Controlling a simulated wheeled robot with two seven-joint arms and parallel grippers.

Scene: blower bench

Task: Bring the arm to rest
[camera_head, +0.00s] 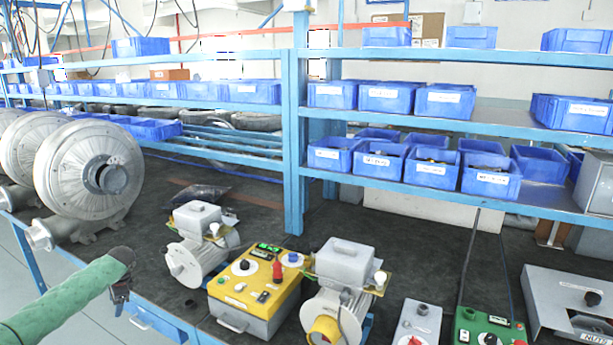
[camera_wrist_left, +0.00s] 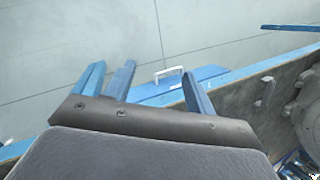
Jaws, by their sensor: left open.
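My left arm comes in from the lower left in a green sleeve. My left gripper (camera_head: 122,293) hangs at its end, over the front edge of the dark bench (camera_head: 160,270). In the left wrist view its blue fingers (camera_wrist_left: 152,88) stand apart with nothing between them, so it is open and empty. Behind them show the grey floor and a blue drawer front with a pale handle (camera_wrist_left: 169,74). My right gripper is not in view.
A large grey blower (camera_head: 90,175) stands at the left. Right of my gripper are a small blower (camera_head: 195,250), a yellow control box (camera_head: 252,290), another blower (camera_head: 342,285) and a green box (camera_head: 485,328). Shelves hold blue bins (camera_head: 334,153). Bare bench lies behind my gripper.

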